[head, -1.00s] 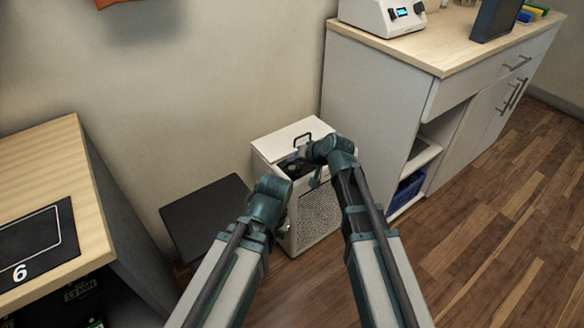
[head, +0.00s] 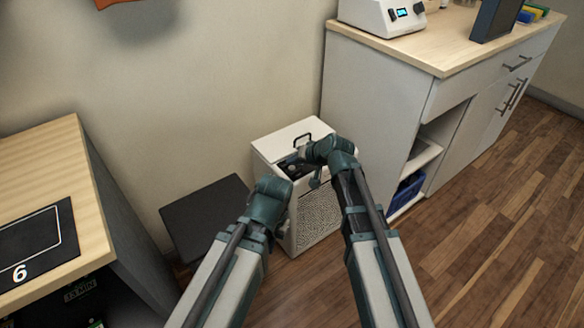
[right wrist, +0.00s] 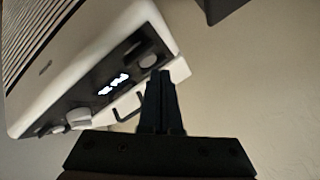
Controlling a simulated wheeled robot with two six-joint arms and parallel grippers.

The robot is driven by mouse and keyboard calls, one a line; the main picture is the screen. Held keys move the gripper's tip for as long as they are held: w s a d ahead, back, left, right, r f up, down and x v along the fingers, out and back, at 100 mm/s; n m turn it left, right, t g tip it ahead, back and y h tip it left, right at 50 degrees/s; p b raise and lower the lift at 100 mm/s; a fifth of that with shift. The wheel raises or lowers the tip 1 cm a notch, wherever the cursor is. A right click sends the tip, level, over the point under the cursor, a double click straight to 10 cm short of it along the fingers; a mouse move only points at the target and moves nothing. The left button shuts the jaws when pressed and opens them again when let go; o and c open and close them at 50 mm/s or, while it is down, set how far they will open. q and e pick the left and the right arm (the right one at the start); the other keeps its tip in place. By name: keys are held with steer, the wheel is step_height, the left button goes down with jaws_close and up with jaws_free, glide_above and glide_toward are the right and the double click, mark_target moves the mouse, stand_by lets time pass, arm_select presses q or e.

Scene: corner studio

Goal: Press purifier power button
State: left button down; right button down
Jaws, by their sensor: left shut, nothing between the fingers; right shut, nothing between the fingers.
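The air purifier (head: 318,218) is a white box with a perforated front and a dark handle on top. It stands on the floor against the wall. Its dark control panel shows in the right wrist view with a lit display (right wrist: 114,84), a pale knob and round buttons. My right gripper (right wrist: 160,76) is shut and empty, its tips close to the round button (right wrist: 148,60) at the panel's end; I cannot tell whether they touch. In the head view my right gripper (head: 306,166) is over the purifier's top. My left gripper (head: 284,212) is shut, low beside the purifier's left side, its fingers mostly hidden.
A white cabinet (head: 375,90) with a wooden top stands close to the purifier's right. A dark low box (head: 205,215) is on its left. A wooden desk (head: 45,160) is at the far left. The wooden floor at right is clear.

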steer(key=shift+f, duration=0.1)
stand_by(0.4)
steer(key=shift+f+b, duration=0.35)
steer(key=shift+b, duration=0.1)
stand_by(0.3)
steer(key=shift+r+p, duration=0.5)
steer(key=shift+r, duration=0.05)
step_height(320, 180, up, 6)
steer(key=p, duration=0.6)
stand_by(0.4)
